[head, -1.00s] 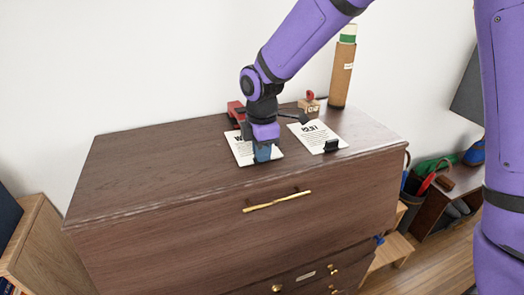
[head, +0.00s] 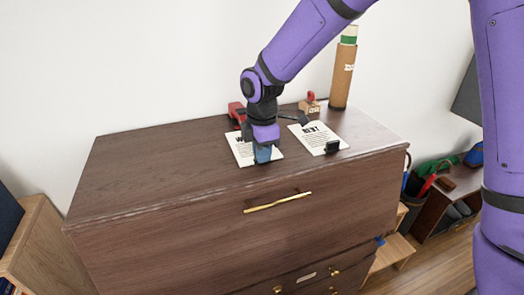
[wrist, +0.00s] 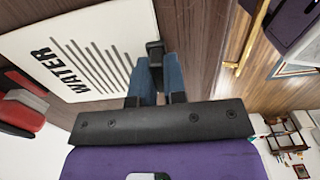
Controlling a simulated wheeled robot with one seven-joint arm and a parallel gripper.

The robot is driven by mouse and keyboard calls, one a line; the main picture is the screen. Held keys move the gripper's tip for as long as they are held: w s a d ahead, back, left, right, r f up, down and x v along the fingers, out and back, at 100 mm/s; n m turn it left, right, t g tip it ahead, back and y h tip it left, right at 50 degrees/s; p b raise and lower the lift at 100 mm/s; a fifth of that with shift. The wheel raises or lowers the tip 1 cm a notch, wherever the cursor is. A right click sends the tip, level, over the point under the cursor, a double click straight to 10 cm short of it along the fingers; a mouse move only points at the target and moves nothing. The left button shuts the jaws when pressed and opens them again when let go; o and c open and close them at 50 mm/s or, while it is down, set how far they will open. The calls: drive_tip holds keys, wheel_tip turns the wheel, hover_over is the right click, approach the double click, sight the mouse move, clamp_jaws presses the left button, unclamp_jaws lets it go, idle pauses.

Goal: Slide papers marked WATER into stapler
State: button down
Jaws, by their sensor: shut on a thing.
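The papers marked WATER (head: 238,147) lie on the dark wooden chest top, partly hidden by my arm in the head view. In the wrist view the WATER sheet (wrist: 88,52) shows its title and printed lines. A black clip (wrist: 155,50) sits at the sheet's near edge. My gripper (wrist: 156,70), with blue fingers, is shut on this clip; it also shows in the head view (head: 262,155). The red and black stapler (head: 236,112) stands behind the papers, beyond their title end. It shows partly at the left edge of the wrist view (wrist: 22,108).
A second printed sheet (head: 312,134) with a black clip (head: 332,147) lies to the right. Behind it are a wooden stamp with a red knob (head: 309,104) and a tall cardboard tube (head: 342,75). The left part of the chest top (head: 150,165) is clear.

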drive_tip(key=c, duration=1.1)
unclamp_jaws()
drive_tip(key=shift+r, duration=0.1)
drive_tip(key=shift+r, duration=3.85)
